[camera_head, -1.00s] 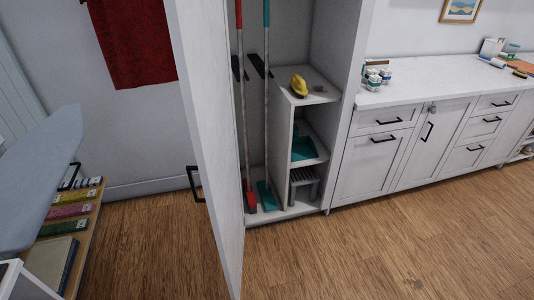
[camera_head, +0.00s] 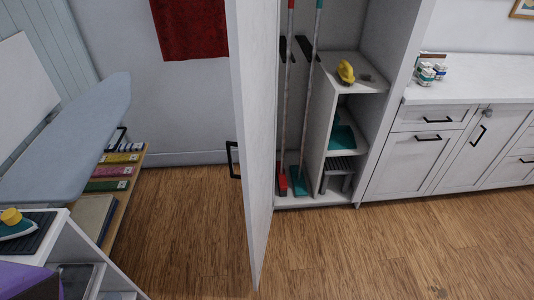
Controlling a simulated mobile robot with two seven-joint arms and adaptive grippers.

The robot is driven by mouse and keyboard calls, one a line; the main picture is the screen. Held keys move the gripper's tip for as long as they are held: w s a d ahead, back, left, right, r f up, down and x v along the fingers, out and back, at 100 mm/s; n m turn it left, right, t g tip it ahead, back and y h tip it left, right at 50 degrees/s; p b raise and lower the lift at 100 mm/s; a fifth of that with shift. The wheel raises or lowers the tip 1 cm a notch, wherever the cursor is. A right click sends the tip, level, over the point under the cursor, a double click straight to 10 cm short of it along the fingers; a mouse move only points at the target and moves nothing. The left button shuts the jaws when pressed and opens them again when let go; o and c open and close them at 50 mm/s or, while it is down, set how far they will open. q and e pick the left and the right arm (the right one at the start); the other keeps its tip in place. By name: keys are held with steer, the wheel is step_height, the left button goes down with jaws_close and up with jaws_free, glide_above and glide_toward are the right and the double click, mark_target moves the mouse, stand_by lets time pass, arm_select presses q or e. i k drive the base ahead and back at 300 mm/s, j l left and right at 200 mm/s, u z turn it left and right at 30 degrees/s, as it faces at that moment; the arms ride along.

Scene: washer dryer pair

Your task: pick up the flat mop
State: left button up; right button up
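Two long-handled tools stand upright inside the open tall cabinet (camera_head: 370,35). One has a red head (camera_head: 283,184) and a red upper handle. The other has a teal head (camera_head: 298,181) and a teal top end. Both heads rest on the cabinet floor, and black holders on the back wall sit by their handles. I cannot tell for sure which of them is the flat mop. Neither of my grippers shows in the head view.
The cabinet door (camera_head: 254,140) stands open toward me, left of the tools. Shelves inside hold a yellow item (camera_head: 346,71) and a teal dustpan-like item (camera_head: 341,135). An ironing board (camera_head: 70,125) and low shelf are left. Wooden floor (camera_head: 370,250) is free in front.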

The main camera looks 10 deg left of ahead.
mark_target(299, 188)
steer(key=i+l+z, duration=0.3)
steer(key=i, duration=0.25)
steer(key=i+z, duration=0.25)
steer(key=i, duration=0.3)
steer(key=i+l+u, duration=0.1)
steer(key=i+u, duration=0.25)
steer(key=i, duration=0.15)
steer(key=i+l+u, duration=0.7)
steer(key=i, duration=0.15)
